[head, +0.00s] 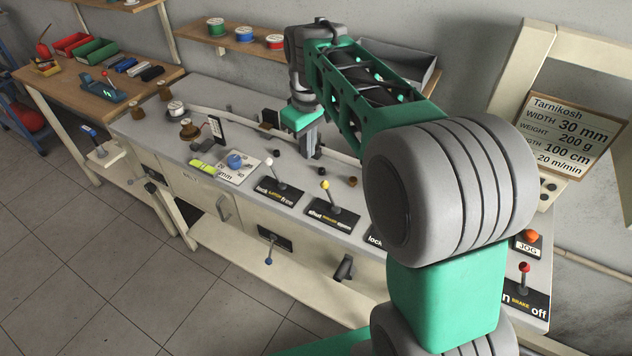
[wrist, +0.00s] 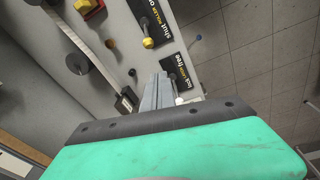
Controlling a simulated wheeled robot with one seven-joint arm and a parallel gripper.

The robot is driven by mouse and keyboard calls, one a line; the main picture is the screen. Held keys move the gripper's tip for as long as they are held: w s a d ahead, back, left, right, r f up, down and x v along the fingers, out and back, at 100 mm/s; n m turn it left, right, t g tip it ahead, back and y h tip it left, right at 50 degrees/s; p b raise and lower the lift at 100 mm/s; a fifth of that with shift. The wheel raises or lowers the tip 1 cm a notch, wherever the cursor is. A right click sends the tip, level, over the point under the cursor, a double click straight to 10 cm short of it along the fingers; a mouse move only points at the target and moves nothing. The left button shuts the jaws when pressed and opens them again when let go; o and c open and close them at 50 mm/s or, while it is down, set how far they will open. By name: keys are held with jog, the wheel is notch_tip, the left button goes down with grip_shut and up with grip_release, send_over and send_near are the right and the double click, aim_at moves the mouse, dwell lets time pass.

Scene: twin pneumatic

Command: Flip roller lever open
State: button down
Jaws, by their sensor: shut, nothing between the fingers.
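The roller lever (head: 331,197) has a yellow knob and stands on a black plate marked "shut ROLLER open" on the bench front. In the head view it leans left, toward the "shut" word. In the wrist view its yellow knob (wrist: 148,43) is ahead of my fingers. My gripper (head: 309,153) points down over the bench, behind and a little left of the lever, apart from it. Its fingers (wrist: 160,78) are together and empty.
A white-knobbed lever (head: 275,173) on a "lock LATCH free" plate stands left of the roller lever; its knob (wrist: 179,100) is close beside my fingers in the wrist view. A third plate (head: 376,239) on the right is partly hidden by my arm. A red-knobbed brake lever (head: 523,278) is far right.

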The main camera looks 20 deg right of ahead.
aim_at(329, 193)
jog(key=shift+w+a+f+n, duration=0.1)
jog(key=shift+w+f+n, duration=0.2)
jog(key=shift+w, duration=0.3)
jog(key=shift+w+f+n, duration=0.2)
jog(key=shift+w+f, duration=0.1)
jog(key=shift+w, duration=0.25)
jog(key=f, duration=0.3)
jog(key=f+p, duration=0.1)
jog(key=f, duration=0.5)
jog(key=shift+w+f, duration=0.15)
jog(key=shift+w, duration=0.15)
jog(key=shift+s+d+p, duration=0.2)
jog(key=shift+d+p, duration=0.1)
jog(key=shift+p, duration=0.25)
jog(key=s+d, duration=0.1)
jog(key=s, duration=0.1)
jog(key=shift+s+d+r+p, duration=0.3)
jog(key=shift+d+p, duration=0.05)
jog(key=shift+f, duration=0.1)
